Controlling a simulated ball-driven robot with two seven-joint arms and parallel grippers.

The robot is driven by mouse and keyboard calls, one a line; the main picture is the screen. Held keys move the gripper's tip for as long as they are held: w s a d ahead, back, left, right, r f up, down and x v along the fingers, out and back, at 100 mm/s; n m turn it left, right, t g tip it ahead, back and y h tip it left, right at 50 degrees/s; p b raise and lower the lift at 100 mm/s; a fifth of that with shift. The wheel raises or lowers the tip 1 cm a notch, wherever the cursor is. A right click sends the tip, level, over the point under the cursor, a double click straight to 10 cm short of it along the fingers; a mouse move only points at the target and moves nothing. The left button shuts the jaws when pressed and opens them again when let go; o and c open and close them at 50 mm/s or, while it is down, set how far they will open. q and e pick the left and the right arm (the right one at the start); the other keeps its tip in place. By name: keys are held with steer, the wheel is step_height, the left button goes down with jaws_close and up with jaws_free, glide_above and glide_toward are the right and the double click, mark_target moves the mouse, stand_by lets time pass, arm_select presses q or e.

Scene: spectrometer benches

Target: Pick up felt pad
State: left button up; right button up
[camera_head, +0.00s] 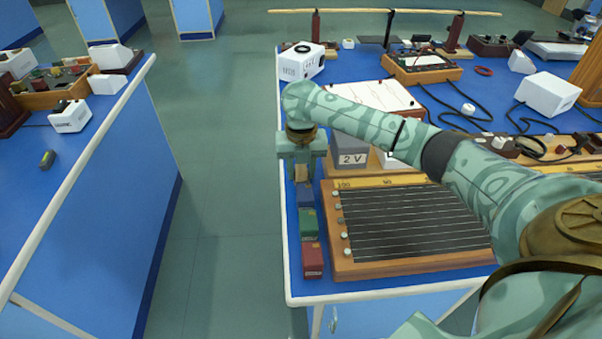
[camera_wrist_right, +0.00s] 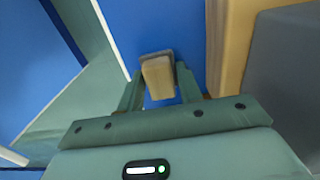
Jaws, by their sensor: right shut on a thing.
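My right gripper (camera_head: 301,168) points down over the left edge of the blue bench, beside the grey 2 V box. It is shut on a small tan block with a grey edge, which I take to be the felt pad (camera_wrist_right: 158,77). In the wrist view the pad sits between the two green fingers (camera_wrist_right: 160,88) above blue surface. In the head view only a small tan part of the pad (camera_head: 301,173) shows below the gripper. Whether it touches the bench is unclear. My left gripper is out of view.
Blue (camera_head: 306,193), green (camera_head: 308,223) and red (camera_head: 312,261) blocks stand in a row in front of the gripper along the bench edge. A wooden wire board (camera_head: 385,266) lies to their right. The grey 2 V box (camera_head: 352,159) is close by. Open floor lies left.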

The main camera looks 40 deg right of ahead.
mark_target(301, 168)
steer(key=shift+r, duration=0.1)
